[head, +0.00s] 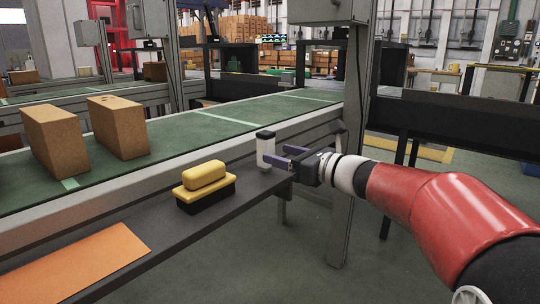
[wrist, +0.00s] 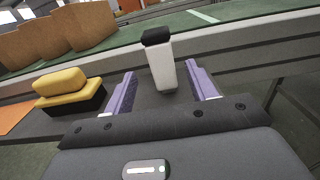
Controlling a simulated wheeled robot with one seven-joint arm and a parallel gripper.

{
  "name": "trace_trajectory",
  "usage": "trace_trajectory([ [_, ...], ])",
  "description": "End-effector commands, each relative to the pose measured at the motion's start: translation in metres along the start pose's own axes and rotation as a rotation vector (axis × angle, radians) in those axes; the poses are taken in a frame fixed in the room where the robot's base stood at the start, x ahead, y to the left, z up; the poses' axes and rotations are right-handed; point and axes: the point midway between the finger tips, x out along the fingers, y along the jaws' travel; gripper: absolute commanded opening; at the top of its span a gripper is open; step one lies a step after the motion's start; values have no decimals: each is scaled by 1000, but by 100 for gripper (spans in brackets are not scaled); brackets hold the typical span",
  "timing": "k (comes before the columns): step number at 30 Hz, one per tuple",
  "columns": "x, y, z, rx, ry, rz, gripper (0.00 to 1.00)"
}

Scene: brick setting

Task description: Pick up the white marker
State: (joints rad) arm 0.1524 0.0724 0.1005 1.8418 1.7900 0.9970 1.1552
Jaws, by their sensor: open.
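The white marker (head: 265,151) is a short, thick white cylinder with a black cap, standing upright on the dark shelf beside the conveyor in the head view. It also shows in the wrist view (wrist: 162,68), ahead of my gripper. My gripper (head: 285,157) comes in from the right with its two purple fingers apart. In the wrist view the fingers of my gripper (wrist: 161,92) stand either side of the marker's lower part, with gaps on both sides. The gripper is open and holds nothing.
A yellow and black block-shaped object (head: 205,183) stands on the shelf left of the marker. An orange sheet (head: 75,262) lies nearer on the shelf (head: 165,238). Brown boxes (head: 118,127) stand on the green conveyor (head: 200,135) behind. A grey post (head: 352,120) rises behind my arm.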

Motion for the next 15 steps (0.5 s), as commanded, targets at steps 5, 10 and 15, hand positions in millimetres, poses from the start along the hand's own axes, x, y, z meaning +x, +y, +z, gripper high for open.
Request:
trace_trajectory([
  [5, 21, -1, 2, 12, -7, 1, 56],
  [10, 42, -3, 3, 9, -6, 2, 56],
  [15, 67, -6, 4, 9, -5, 2, 56],
])
